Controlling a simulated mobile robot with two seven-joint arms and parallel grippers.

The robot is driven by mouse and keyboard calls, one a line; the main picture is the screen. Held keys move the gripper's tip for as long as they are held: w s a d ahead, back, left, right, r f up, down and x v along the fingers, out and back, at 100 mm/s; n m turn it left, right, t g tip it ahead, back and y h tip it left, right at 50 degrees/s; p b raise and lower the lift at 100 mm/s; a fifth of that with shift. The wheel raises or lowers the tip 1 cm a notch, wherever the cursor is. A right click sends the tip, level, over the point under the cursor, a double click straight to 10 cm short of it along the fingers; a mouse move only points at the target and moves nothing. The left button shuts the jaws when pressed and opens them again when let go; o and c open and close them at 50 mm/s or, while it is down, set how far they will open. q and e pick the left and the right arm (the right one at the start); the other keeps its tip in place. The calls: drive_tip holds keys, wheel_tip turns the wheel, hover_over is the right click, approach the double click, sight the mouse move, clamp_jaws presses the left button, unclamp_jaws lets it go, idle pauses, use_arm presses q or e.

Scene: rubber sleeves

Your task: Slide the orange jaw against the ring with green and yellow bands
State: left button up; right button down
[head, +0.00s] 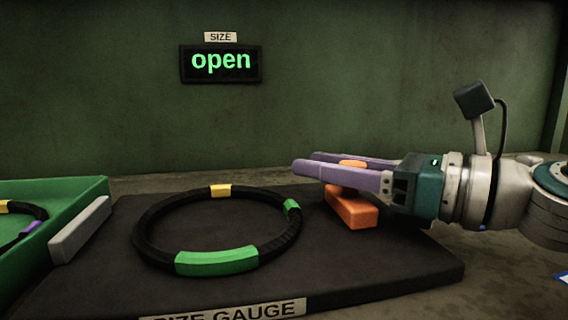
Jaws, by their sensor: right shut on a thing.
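The black ring with green and yellow bands (217,262) lies flat on the dark size gauge board (400,278). The orange jaw (352,211) sits on the board to the right of the ring, with a visible gap between them. My right gripper (325,164) comes in from the right with long purple fingers. It is shut on the orange jaw's upper part, which shows as an orange top between the fingers. A grey block (80,231) stands at the board's left edge, apart from the ring. My left gripper is not in view.
A green tray (75,192) at the left holds another black ring with yellow and purple bands (30,224). A wall display (221,62) under a SIZE label reads "open". The board's front right is clear.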

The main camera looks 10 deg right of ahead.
drive_tip(key=shift+a+r, duration=0.1)
drive_tip(key=shift+a, duration=0.3)
drive_tip(key=a+p, duration=0.2)
drive_tip(key=a, duration=0.2)
drive_tip(key=shift+s+a, duration=0.1)
drive_tip(key=shift+a, duration=0.4)
drive_tip(key=c, duration=0.5)
unclamp_jaws()
